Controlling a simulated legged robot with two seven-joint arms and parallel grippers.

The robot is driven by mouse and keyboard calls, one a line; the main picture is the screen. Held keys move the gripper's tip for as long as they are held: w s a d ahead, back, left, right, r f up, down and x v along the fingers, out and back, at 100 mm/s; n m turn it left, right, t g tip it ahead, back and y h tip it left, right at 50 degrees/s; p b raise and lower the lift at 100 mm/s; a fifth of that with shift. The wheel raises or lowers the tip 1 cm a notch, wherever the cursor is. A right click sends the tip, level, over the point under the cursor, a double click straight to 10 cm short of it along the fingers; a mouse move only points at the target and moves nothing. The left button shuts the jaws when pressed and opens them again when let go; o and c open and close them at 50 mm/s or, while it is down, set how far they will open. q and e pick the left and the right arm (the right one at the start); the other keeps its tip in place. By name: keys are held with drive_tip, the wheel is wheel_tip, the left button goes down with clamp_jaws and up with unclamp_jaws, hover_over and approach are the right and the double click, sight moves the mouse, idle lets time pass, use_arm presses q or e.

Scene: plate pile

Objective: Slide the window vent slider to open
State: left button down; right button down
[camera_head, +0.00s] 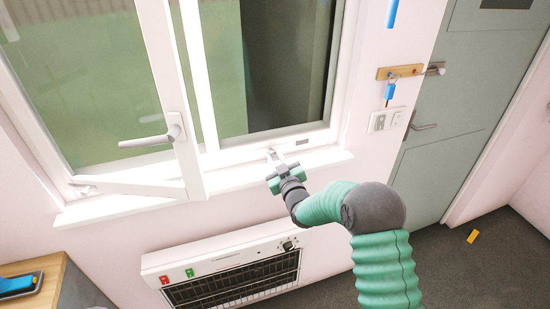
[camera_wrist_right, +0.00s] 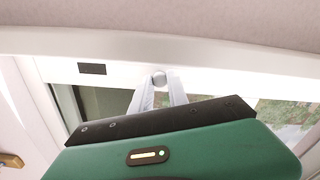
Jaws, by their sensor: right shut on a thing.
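The white window frame (camera_head: 240,157) has the vent in its lower rail. A small dark vent slot (camera_head: 301,142) shows just right of my right gripper (camera_head: 273,155); in the wrist view the slot (camera_wrist_right: 92,69) is to the left of the fingers. My right gripper (camera_wrist_right: 160,84) is shut on the vent slider's small round grey knob (camera_wrist_right: 159,78), with the two pale fingers on either side of it. In the head view the fingers mostly hide the knob. My left gripper is not in view.
An opened casement with a handle (camera_head: 155,138) stands left of the gripper. The white sill (camera_head: 235,173) runs below, above a heater (camera_head: 225,262). A key rack (camera_head: 400,72), a light switch (camera_head: 387,120) and a grey door (camera_head: 460,110) are at the right.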

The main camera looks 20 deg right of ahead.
sight(286, 145)
drive_tip(key=shift+r, duration=0.15)
idle(0.8)
drive_tip(key=d+b, duration=0.2)
drive_tip(key=d, duration=0.2)
drive_tip(key=shift+w+d+b, duration=0.15)
drive_tip(key=shift+d+b, duration=0.1)
drive_tip(key=shift+b, duration=0.15)
drive_tip(key=shift+d, duration=0.45)
drive_tip(key=shift+r, duration=0.1)
drive_tip(key=c, duration=1.6)
unclamp_jaws()
drive_tip(key=shift+o, duration=1.7)
